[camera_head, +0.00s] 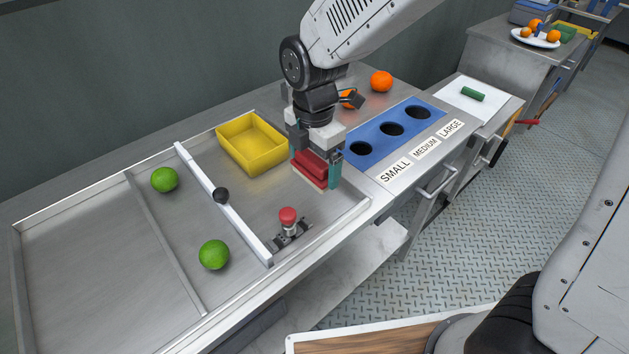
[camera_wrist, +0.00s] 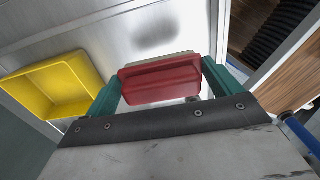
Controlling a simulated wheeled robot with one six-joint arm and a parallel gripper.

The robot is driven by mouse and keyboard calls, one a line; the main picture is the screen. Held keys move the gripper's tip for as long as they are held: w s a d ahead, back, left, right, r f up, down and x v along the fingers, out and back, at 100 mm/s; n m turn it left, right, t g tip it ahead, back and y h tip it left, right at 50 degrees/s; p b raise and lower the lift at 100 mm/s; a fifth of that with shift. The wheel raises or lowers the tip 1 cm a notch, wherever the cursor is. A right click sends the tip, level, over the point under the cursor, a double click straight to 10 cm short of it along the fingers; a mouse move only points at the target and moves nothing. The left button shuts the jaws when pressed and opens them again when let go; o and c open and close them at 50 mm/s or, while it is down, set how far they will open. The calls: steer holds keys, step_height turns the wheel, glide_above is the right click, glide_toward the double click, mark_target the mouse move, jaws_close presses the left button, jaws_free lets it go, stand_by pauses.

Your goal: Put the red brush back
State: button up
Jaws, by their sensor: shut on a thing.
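The red brush (camera_head: 315,167) is a red block with a pale underside, held at the right end of the metal tray. My gripper (camera_head: 317,165) is shut on it, with one teal finger on each side. In the wrist view the red brush (camera_wrist: 162,80) sits between both teal fingers of my gripper (camera_wrist: 162,85). A dark shadow or patch shows on the metal beyond it. I cannot tell whether the brush touches the tray floor.
A yellow bin (camera_head: 251,144) stands left of the brush. Right are the blue holed panel (camera_head: 392,130) and an orange (camera_head: 381,81). The tray has a raised rim.

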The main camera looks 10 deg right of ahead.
mark_target(314, 179)
steer(key=shift+f, duration=2.55)
steer(key=shift+f, duration=0.1)
steer(key=shift+f, duration=0.4)
steer(key=o, duration=0.8)
steer(key=shift+c, duration=0.2)
step_height(314, 179, up, 8)
steer(key=shift+s+r, duration=0.1)
steer(key=shift+s, duration=0.05)
steer(key=shift+d+r, duration=0.25)
steer(key=s+d+r+m, duration=0.8)
steer(key=d+r+m, duration=0.1)
steer(key=d+m, duration=0.4)
steer(key=s+d+r+m+t, duration=0.1)
steer(key=s+d+m, duration=0.6)
steer(key=s+m, duration=0.4)
steer(key=shift+d+r+m, duration=0.15)
steer(key=shift+r+m, duration=0.2)
steer(key=shift+m, duration=0.05)
